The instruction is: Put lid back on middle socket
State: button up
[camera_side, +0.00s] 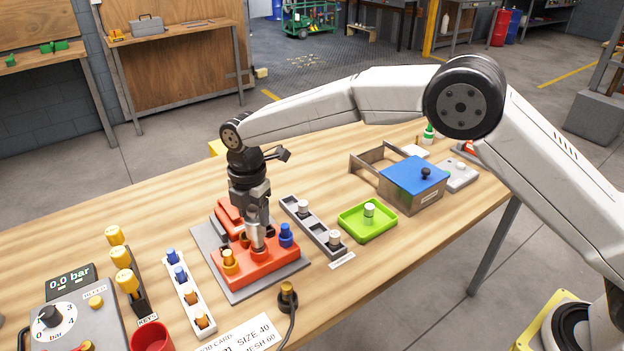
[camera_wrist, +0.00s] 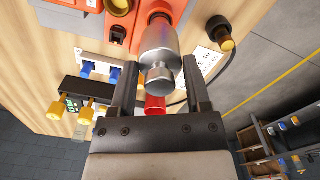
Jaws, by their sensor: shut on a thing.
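My gripper (camera_side: 257,214) points straight down over the red block (camera_side: 280,266) on the grey plate. It is shut on a silver metal piece (camera_side: 257,238), likely the lid, which is upright at the block's middle position. In the wrist view my gripper (camera_wrist: 159,68) has a finger on each side of the silver piece (camera_wrist: 162,45). The piece's far end meets or lies just over an orange-red socket (camera_wrist: 156,12); I cannot tell whether it is seated. A yellow-orange cap (camera_side: 230,262) stands to its left on the block and a blue cap (camera_side: 286,235) to its right.
A grey slotted rack (camera_side: 312,228) and green tray (camera_side: 368,222) lie right of the block. A white rack (camera_side: 189,294), yellow-topped pieces (camera_side: 122,257) and a red cup (camera_side: 152,337) lie left. A cabled black-and-brass fitting (camera_side: 287,297) stands in front. The blue-topped box (camera_side: 413,175) is further right.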

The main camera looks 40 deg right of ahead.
jog(key=shift+f, duration=1.85)
jog(key=shift+f, duration=0.2)
dwell(1.0)
jog(key=o, duration=1.3)
jog(key=shift+r, duration=0.2)
jog(key=shift+r, duration=3.35)
grip_shut()
